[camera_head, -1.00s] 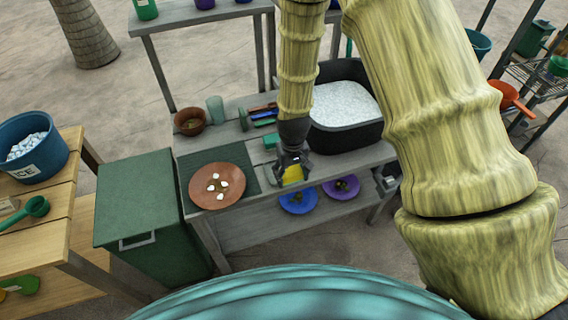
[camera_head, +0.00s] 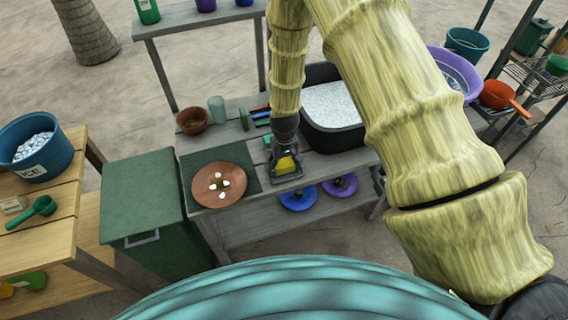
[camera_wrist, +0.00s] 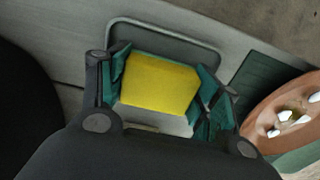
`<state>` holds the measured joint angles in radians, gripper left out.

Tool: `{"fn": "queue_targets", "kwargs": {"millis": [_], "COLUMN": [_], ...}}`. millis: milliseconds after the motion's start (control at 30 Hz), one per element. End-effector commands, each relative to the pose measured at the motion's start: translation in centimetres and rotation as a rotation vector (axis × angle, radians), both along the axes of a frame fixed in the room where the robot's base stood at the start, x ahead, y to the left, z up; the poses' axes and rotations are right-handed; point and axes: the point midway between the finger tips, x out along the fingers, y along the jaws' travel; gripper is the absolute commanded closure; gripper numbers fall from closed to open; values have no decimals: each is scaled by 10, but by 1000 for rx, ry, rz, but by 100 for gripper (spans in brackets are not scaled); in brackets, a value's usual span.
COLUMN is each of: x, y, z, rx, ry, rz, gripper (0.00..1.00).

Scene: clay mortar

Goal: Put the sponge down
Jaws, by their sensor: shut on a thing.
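The yellow sponge (camera_wrist: 160,84) is between the two fingers of my gripper (camera_wrist: 160,92) in the wrist view, and the fingers are shut on it. In the head view the sponge (camera_head: 287,165) shows below my gripper (camera_head: 286,158) at the front of the grey counter. A grey shallow tray (camera_wrist: 165,33) with a raised rim lies beneath the sponge. I cannot tell whether the sponge touches the tray.
A brown plate (camera_head: 207,191) with white pieces on a dark green mat (camera_head: 251,183) is left of my gripper. A black basin (camera_head: 334,138) with pale contents is at the right. A brown bowl (camera_head: 184,126) and grey-green cup (camera_head: 217,103) stand behind.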

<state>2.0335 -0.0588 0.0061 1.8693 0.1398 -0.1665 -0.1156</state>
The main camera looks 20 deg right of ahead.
Motion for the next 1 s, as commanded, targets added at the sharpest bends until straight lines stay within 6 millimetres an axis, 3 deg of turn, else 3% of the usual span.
{"fn": "queue_targets", "kwargs": {"millis": [367, 400, 500, 1000], "x": [0, 0, 0, 1], "y": [0, 0, 0, 0], "z": [-4, -4, -4, 2], "rx": [0, 0, 0, 0], "ry": [-1, -1, -1, -2], "rz": [0, 1, 1, 1], "gripper": [67, 35, 17, 15]}}
